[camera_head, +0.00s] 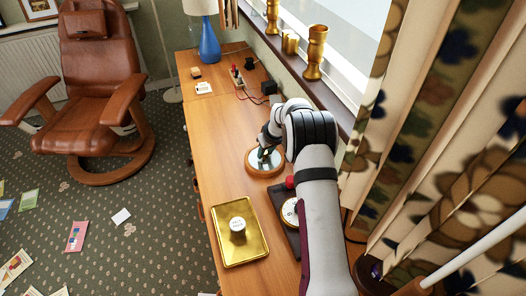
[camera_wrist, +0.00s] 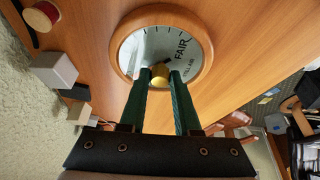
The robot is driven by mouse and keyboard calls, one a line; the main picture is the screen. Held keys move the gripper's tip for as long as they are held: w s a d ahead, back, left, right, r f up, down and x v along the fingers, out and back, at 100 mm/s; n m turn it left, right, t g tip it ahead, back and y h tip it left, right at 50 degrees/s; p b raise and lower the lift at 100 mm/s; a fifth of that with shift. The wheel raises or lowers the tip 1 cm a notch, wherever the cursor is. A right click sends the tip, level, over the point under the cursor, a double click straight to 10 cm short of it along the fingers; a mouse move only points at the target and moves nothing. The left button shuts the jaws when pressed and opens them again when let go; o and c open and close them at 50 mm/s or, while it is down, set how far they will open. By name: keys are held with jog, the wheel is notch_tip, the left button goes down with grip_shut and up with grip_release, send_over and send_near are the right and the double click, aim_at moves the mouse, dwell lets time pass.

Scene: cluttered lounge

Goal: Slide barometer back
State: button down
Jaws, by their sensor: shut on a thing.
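The barometer (camera_head: 252,165) is a round dial with a wooden rim, lying face up on the wooden sideboard (camera_head: 205,130). In the wrist view the barometer (camera_wrist: 190,38) shows a pale face with the word "FAIR" and a small brass knob (camera_wrist: 160,75) at its centre. My gripper (camera_head: 264,153) is over the dial in the head view. In the wrist view the green fingers of my gripper (camera_wrist: 161,80) are closed on either side of the brass knob. The arm hides part of the dial in the head view.
A gold tray (camera_head: 225,255) with a white-topped item (camera_head: 237,227) lies in front of the barometer. A dark stand with a white dial (camera_head: 289,212) is beside it. A blue lamp (camera_head: 209,42), small blocks and a power strip (camera_head: 238,78) are farther back. Bare wood lies behind the barometer.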

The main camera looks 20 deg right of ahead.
jog(key=c, duration=0.5)
grip_release()
jog(key=shift+c, duration=0.2)
jog(key=v, duration=1.5)
jog(key=shift+r, duration=0.4)
jog(key=s+a+r+m+g, duration=0.1)
jog(key=s+a+r, duration=0.25)
jog(key=s, duration=0.25)
jog(key=s+a+r+m+g, duration=0.1)
jog(key=s+a+r, duration=0.1)
jog(key=s+a, duration=0.35)
jog(key=s+a+m+g, duration=0.1)
jog(key=s+a+m, duration=0.1)
jog(key=s, duration=1.1)
jog(key=s+a+f+m+g+y, duration=0.1)
jog(key=s+a+m, duration=0.2)
jog(key=s, duration=1.1)
jog(key=shift+a+m+g, duration=0.3)
jog(key=shift+a+g, duration=0.1)
jog(key=shift+a, duration=0.6)
